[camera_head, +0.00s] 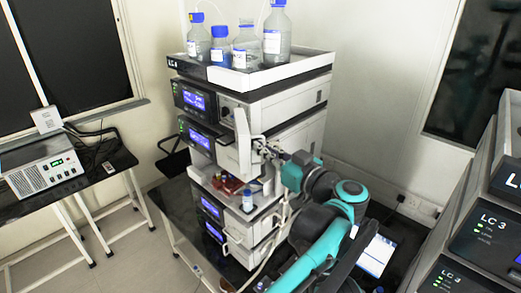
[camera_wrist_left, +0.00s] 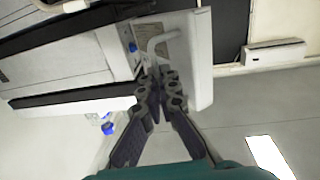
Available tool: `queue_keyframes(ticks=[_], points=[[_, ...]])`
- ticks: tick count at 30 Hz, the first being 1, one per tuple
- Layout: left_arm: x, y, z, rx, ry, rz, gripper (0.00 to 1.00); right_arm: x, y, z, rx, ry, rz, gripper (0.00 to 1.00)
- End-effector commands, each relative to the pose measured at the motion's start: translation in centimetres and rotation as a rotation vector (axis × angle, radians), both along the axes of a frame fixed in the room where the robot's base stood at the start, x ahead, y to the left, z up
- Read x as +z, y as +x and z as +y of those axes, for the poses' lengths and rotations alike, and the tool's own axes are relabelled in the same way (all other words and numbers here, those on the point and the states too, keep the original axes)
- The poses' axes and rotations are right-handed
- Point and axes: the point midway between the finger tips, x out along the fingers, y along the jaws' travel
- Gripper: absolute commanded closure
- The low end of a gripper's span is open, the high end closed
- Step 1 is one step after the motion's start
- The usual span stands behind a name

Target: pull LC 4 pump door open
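The LC 4 stack (camera_head: 186,66) stands in the middle of the head view, with its name on the top tray. A white door panel (camera_head: 243,145) stands out from the front of its upper modules, seen nearly edge-on. My left gripper (camera_head: 267,150) is at the handle on the right side of this panel. In the left wrist view, the fingers (camera_wrist_left: 159,78) are closed together around the lower end of the white bent handle (camera_wrist_left: 163,39), beside the pale door panel (camera_wrist_left: 194,60). The fingers partly hide the handle. My right gripper is not in view.
Several blue-capped bottles (camera_head: 245,46) stand in the top tray. Small vials (camera_head: 247,200) and a red rack (camera_head: 228,184) sit lower in the stack. The LC 3 stack (camera_head: 480,235) is at the right edge. A grey instrument (camera_head: 42,165) stands on the left table. Floor shows at lower left.

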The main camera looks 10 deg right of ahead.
Motion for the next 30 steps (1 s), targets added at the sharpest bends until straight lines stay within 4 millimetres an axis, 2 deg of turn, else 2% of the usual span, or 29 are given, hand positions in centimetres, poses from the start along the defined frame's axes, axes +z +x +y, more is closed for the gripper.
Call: queue_keyframes(ticks=[9,11,23,26,30], points=[[0.1,0.0,0.0,0.000,0.002,-0.001,1.00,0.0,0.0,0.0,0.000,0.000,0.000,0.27],[0.1,0.0,0.0,0.000,0.001,-0.002,0.86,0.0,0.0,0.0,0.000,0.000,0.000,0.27],[0.1,0.0,0.0,0.000,0.000,-0.001,0.86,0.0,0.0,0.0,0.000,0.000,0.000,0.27],[0.0,-0.6,-0.4,-0.002,0.000,-0.001,0.86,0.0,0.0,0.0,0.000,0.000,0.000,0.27],[0.0,-2.5,-1.5,-0.004,0.000,-0.001,0.86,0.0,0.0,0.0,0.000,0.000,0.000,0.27]])
